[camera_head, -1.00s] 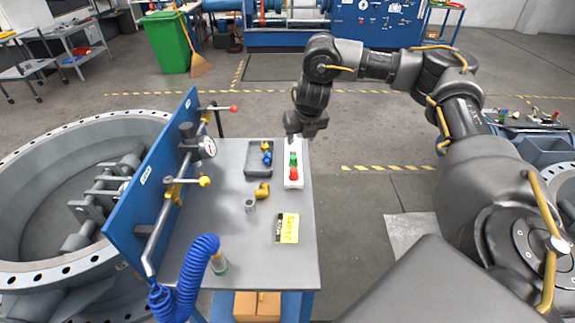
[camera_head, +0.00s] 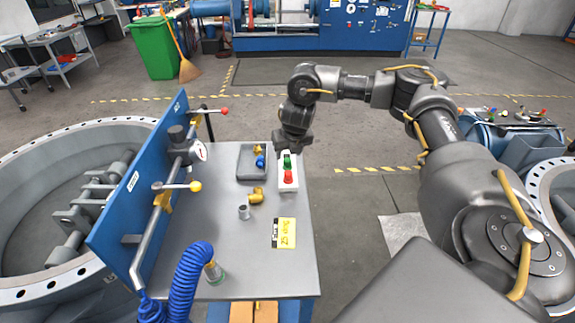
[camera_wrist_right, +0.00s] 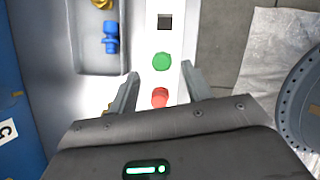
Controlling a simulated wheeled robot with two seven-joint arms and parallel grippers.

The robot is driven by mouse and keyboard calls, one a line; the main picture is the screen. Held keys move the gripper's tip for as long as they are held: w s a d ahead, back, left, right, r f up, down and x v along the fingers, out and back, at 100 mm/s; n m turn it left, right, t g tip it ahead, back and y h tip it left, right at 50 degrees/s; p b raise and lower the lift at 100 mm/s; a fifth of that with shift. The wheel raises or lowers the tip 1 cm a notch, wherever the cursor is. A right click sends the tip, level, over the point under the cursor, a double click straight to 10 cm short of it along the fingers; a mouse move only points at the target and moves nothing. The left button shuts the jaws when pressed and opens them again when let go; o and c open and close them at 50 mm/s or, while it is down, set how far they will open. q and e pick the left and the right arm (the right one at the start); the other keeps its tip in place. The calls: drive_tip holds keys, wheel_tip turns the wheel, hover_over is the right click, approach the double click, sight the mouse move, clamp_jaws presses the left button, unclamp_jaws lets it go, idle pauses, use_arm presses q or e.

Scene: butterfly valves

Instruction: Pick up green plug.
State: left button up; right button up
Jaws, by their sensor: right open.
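The green plug (camera_head: 287,161) stands in a white holder (camera_head: 282,187) on the grey table, with the red plug (camera_head: 288,176) just in front of it. My right gripper (camera_head: 291,150) is above the holder's far part, close to the green plug. In the right wrist view, my open right gripper (camera_wrist_right: 159,72) has a finger to each side, with the green plug (camera_wrist_right: 162,61) between and slightly beyond the fingertips. The red plug (camera_wrist_right: 160,97) shows between the fingers, nearer the palm. I cannot tell the height gap. My left gripper is out of view.
A grey tray (camera_head: 242,173) with yellow and blue fittings lies left of the holder. A yellow elbow (camera_head: 257,196), a grey cylinder (camera_head: 243,212) and a yellow sign (camera_head: 284,233) lie nearer. A blue panel with pipes (camera_head: 140,185) stands at the table's left.

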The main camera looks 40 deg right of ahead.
sight(288, 160)
drive_tip(key=x, duration=0.2)
drive_tip(key=p+x, duration=0.1)
drive_tip(key=x, duration=0.2)
drive_tip(key=shift+s, duration=0.25)
drive_tip(key=shift+a, duration=0.1)
drive_tip(key=c, duration=1)
drive_tip(key=shift+r, duration=0.1)
drive_tip(key=shift+r, duration=0.55)
drive_tip(key=s+a+r, duration=0.2)
drive_tip(key=a+r, duration=0.2)
drive_tip(key=s+a+r, duration=0.2)
drive_tip(key=a+r, duration=0.1)
drive_tip(key=a, duration=0.1)
drive_tip(key=s+a+r, duration=0.3)
drive_tip(key=a+r, duration=0.1)
drive_tip(key=shift+a+r, duration=0.15)
drive_tip(key=shift+r, duration=0.2)
